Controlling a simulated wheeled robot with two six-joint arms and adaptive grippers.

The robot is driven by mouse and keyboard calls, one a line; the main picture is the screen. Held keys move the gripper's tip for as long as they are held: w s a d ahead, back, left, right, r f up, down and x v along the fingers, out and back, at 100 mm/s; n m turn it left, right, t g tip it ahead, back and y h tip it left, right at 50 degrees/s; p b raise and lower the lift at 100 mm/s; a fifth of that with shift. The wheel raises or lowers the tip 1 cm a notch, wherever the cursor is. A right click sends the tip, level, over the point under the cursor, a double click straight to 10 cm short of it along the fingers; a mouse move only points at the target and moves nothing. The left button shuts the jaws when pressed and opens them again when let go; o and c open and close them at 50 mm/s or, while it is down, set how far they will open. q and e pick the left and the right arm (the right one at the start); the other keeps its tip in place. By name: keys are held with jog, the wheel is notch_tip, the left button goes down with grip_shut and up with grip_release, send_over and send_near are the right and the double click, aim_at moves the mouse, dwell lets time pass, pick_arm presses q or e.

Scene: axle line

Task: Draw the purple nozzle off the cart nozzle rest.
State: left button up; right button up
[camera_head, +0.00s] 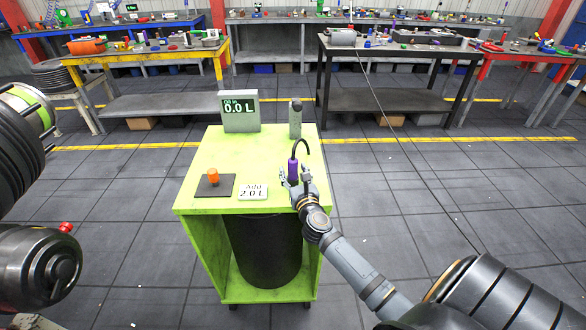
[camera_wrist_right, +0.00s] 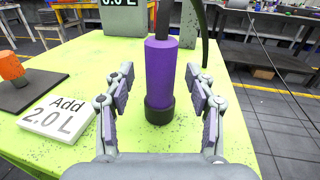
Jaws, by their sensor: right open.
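The purple nozzle (camera_head: 293,169) stands upright on the lime-green cart (camera_head: 240,150), near the cart's right side. In the right wrist view the nozzle (camera_wrist_right: 161,75) has a dark base ring (camera_wrist_right: 159,112) around its lower end, and a dark hose shows above it. My right gripper (camera_head: 292,178) is open at the nozzle. In the right wrist view its two fingers stand on either side of the nozzle, with a gap on each side. My left gripper is not in view.
A white "Add 2.0 L" card (camera_head: 253,192), a dark pad with an orange knob (camera_head: 213,176), a display reading 0.0 L (camera_head: 240,112) and a grey post (camera_head: 295,118) stand on the cart. A black bin (camera_head: 265,250) sits below. Workbenches line the back.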

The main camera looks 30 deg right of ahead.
jog(key=shift+x, duration=0.8)
jog(key=shift+s, duration=0.15)
jog(key=shift+c, duration=1.1)
grip_shut()
